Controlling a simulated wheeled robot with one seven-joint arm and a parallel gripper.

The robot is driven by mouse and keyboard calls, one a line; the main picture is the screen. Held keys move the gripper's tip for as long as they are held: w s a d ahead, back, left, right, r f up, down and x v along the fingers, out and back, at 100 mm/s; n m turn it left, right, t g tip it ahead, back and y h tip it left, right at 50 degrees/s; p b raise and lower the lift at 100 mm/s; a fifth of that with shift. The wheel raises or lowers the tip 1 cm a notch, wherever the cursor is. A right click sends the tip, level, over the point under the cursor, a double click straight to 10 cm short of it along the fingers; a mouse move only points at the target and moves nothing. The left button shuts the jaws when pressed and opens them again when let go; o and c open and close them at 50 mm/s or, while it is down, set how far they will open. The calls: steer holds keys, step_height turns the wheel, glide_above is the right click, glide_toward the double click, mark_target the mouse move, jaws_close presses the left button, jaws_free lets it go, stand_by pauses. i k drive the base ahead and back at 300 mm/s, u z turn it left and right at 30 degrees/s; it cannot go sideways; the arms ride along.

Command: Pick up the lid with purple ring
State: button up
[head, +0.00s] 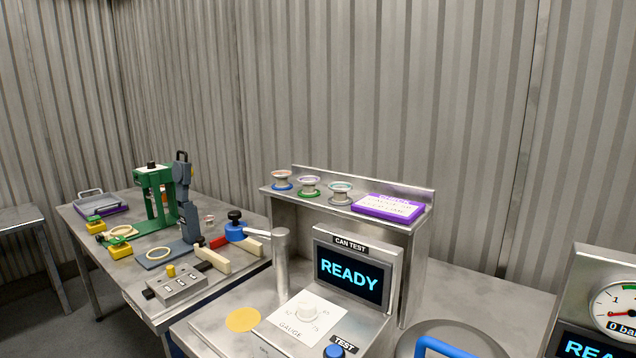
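Three small spool-like stands sit in a row on the raised metal shelf in the head view, each with a round lid on top. The lid on the middle, green-based stand (308,193) has a rim that looks purplish, so it seems to be the lid with purple ring (309,180). The lid on the left, blue-based stand looks reddish (281,174). The lid on the right, grey-based stand looks teal (340,186). The rings are small, so their colours are hard to tell. My gripper is not in view.
A purple box with a written label (390,208) sits right of the stands on the shelf (345,222). Below stands a can tester with a READY screen (350,274). A gauge unit (617,310) is at the right edge. A green press (158,195) and tools crowd the left table.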

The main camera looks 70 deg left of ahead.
mark_target(307, 179)
steer(key=u, duration=2.35)
